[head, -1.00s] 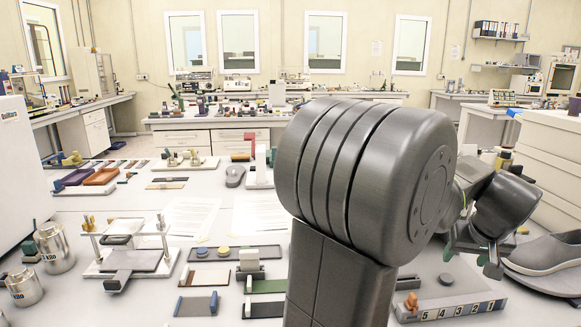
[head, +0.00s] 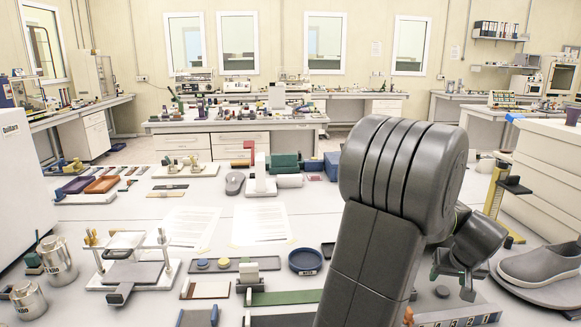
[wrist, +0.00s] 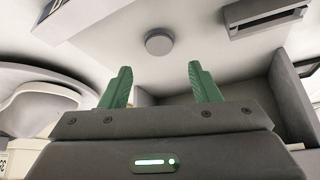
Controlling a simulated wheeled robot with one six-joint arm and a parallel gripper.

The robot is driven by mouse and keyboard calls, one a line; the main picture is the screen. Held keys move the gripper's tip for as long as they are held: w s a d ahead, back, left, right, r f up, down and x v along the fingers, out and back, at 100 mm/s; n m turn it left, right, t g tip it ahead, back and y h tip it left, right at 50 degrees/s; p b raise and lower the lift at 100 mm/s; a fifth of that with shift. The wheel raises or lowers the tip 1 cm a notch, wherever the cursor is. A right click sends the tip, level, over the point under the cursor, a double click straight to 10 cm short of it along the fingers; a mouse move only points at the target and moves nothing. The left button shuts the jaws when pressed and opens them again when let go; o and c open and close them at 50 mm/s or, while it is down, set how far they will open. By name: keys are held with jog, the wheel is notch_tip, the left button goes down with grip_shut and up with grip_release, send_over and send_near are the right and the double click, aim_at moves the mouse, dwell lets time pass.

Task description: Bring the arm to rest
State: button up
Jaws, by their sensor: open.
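My gripper (wrist: 160,84) shows in the wrist view with its two green fingers standing wide apart and nothing between them. In the head view my gripper (head: 453,284) hangs low at the right, at the end of my bent dark grey arm, with its fingers partly hidden by its own body. It is just left of a grey shoe and above the table's right part. Beyond the fingers in the wrist view is a pale surface with a round grey disc (wrist: 159,42).
The grey shoe (head: 540,265) stands on a base at the right. A number strip (head: 455,316) lies below my gripper, and a yellow upright gauge (head: 494,190) stands behind. A dark blue round dish (head: 305,262) is left of my arm. Paper sheets (head: 262,222) lie mid-table.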

notch_tip(320, 180, up, 4)
jog(key=p, duration=0.3)
jog(key=shift+a, duration=0.1)
